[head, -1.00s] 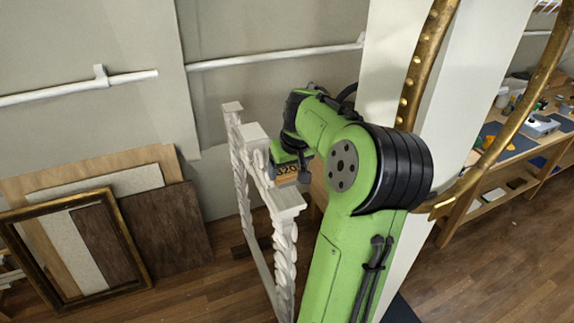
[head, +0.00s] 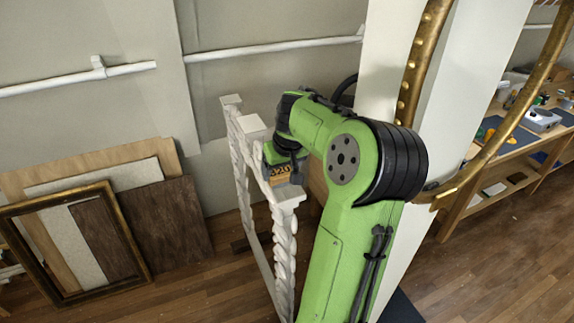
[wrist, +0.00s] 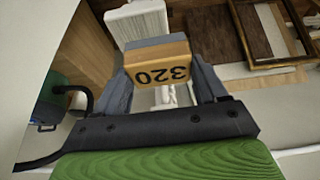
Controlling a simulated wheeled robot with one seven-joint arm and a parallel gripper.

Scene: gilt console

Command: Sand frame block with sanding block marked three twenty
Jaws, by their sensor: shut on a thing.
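The sanding block marked 320 (head: 281,172) is tan with a grey layer and shows upside down in the wrist view (wrist: 160,70). My gripper (wrist: 158,80) is shut on it, with one grey finger on each side. In the head view my gripper (head: 279,158) is partly hidden by my arm. The white frame block (head: 251,127) sits on the top of the carved white frame, just left of the sanding block. A pale white block end (wrist: 137,20) shows right behind the sanding block in the wrist view. I cannot tell whether they touch.
The carved white frame (head: 285,245) stands on the wood floor, with another white block at its near corner (head: 286,194). Boards and a gilt frame (head: 125,225) lean at the left wall. A white pillar and gilded ring (head: 540,75) stand at the right, before a workbench.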

